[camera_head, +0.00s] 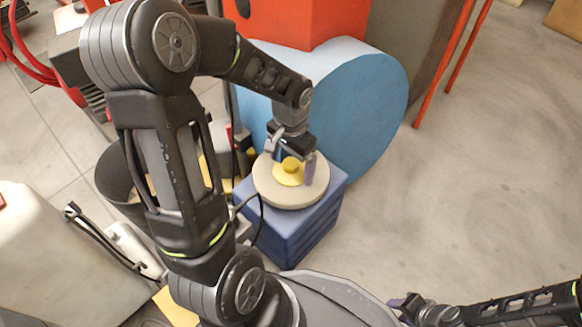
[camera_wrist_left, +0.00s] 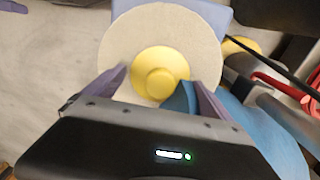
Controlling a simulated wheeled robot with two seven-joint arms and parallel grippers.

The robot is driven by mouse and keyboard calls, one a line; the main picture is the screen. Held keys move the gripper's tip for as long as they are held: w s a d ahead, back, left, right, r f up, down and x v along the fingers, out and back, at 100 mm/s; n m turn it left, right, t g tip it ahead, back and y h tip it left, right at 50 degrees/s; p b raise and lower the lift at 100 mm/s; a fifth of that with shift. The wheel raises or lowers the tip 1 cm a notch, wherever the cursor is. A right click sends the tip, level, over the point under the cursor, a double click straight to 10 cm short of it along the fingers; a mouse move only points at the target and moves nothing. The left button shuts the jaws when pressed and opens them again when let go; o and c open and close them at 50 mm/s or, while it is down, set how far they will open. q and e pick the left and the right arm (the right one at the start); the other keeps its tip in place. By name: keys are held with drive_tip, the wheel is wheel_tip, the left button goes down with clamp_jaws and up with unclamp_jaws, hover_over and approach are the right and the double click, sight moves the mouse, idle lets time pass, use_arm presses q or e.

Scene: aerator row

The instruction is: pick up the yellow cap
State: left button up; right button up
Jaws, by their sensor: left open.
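The yellow cap (camera_head: 291,166) is a round disc with a raised knob. It sits on a round cream disc (camera_head: 262,187) on top of a blue box (camera_head: 300,235). In the left wrist view the yellow cap (camera_wrist_left: 160,76) lies just beyond my fingertips, near the middle of the cream disc (camera_wrist_left: 122,38). My left gripper (camera_head: 291,165) is open above the cap, its fingers apart on either side of the knob in the head view. In the wrist view the left gripper (camera_wrist_left: 160,88) holds nothing. My right gripper (camera_head: 405,303) is at the bottom right, and its jaw state is unclear.
A large blue rounded body (camera_head: 372,95) stands right behind the box, with a red-orange part (camera_head: 310,22) above it. A dark bucket (camera_head: 118,180) and a black cable (camera_head: 262,215) are to the left. The floor at right is clear.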

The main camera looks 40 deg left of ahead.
use_arm(q)
drive_tip(key=shift+c, duration=0.3)
drive_tip(key=shift+s, duration=0.15)
drive_tip(key=c, duration=2)
